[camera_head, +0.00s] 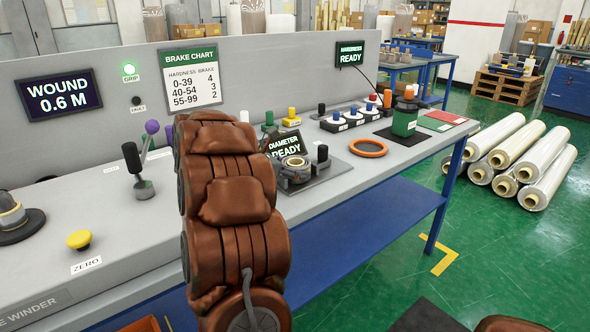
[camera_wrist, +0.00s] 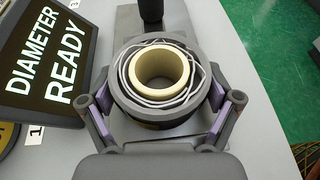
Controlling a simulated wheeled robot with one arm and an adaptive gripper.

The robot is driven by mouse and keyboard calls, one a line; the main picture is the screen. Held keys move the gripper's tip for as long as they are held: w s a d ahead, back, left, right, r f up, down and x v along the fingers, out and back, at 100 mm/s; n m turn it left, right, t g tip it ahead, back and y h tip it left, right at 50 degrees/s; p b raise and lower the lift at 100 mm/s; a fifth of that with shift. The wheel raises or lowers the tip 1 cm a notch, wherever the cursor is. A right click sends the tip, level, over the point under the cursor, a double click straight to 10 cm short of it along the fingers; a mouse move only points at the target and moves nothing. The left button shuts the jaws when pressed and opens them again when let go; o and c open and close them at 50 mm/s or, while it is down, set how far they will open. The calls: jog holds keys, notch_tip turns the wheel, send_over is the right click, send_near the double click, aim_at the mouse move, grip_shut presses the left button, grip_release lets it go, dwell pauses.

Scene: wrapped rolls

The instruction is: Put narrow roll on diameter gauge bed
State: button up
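A roll with a cream core (camera_wrist: 160,72) and loose white wrap lines inside a dark outer ring stands on the diameter gauge bed (camera_wrist: 130,22) in the wrist view. In the head view the roll (camera_head: 294,162) shows on the gauge bed (camera_head: 330,170), beside the DIAMETER READY sign (camera_head: 286,144). My gripper (camera_wrist: 161,98) has its purple-padded fingers on the left and right of the roll, close to its sides. Whether the pads press on it or stand slightly apart is unclear. In the head view my arm hides most of the gripper.
A black-knobbed post (camera_head: 322,153) stands at the gauge's right end. An orange ring (camera_head: 368,147) lies farther right on the bench. A lever (camera_head: 138,168) and yellow button (camera_head: 79,240) are left of my arm. Small colored items line the bench's back.

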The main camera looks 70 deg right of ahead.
jog(key=shift+s+a+f+y, duration=0.1)
jog(key=shift+f+y, duration=0.05)
jog(key=shift+f, duration=0.35)
jog(key=shift+s+a+f+y, duration=0.1)
jog(key=shift+f+y, duration=0.05)
jog(key=shift+f, duration=0.3)
jog(key=r+p, duration=0.1)
jog(key=p, duration=0.2)
jog(key=shift+w+r, duration=0.1)
jog(key=shift+w+a+b, duration=0.25)
jog(key=shift+w+b, duration=0.05)
jog(key=v, duration=0.7)
jog(key=r+v, duration=0.1)
jog(key=v, duration=0.3)
jog(key=shift+b, duration=0.3)
